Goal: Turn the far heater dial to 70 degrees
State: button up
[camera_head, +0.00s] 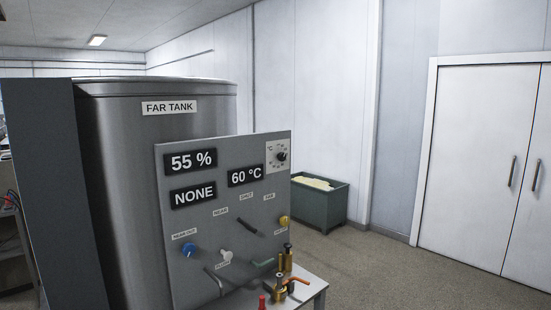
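The far heater dial (281,157) is a small black knob on a white square plate at the top right of the grey control panel (225,222). The marks around the knob are too small to read. A black display (245,176) left of it reads 60 °C. Behind the panel stands a steel tank (125,180) labelled FAR TANK. My gripper is not in view.
Two more displays read 55 % (190,162) and NONE (193,196). Below them are a blue knob (188,249), a yellow knob (284,220) and several levers. A small table (314,288) with brass valve fittings (281,291) stands in front. A green bin (320,203) and open floor lie to the right.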

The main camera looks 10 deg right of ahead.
aim_at(281, 156)
jog(key=i, duration=0.85)
jog(key=z, duration=0.05)
